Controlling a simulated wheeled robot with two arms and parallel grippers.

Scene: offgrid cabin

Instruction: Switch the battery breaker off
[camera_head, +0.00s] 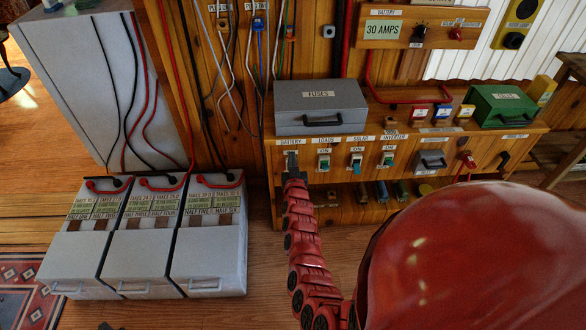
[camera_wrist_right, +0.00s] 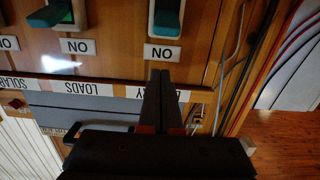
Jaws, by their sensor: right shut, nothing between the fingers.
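The battery breaker (camera_wrist_right: 167,20) is a pale housing with a dark teal lever, above an "ON" label in the right wrist view, which is upside down. I cannot tell its lever position for certain. In the head view my right gripper hides it, under the "BATTERY" label (camera_head: 291,142) on the wooden panel. My right gripper (camera_head: 291,160) is shut and empty, its fingers pointing at the panel. In the wrist view its fingertips (camera_wrist_right: 160,74) lie over the "BATTERY" label, just short of the breaker's "ON" label. My left gripper is not in view.
The loads breaker (camera_head: 324,162), solar breaker (camera_head: 356,163) and inverter breaker (camera_head: 388,158) stand in a row to the right. A grey fuse box (camera_head: 322,105) sits on the shelf above. Battery boxes (camera_head: 208,256) stand on the floor at left. Cables hang behind.

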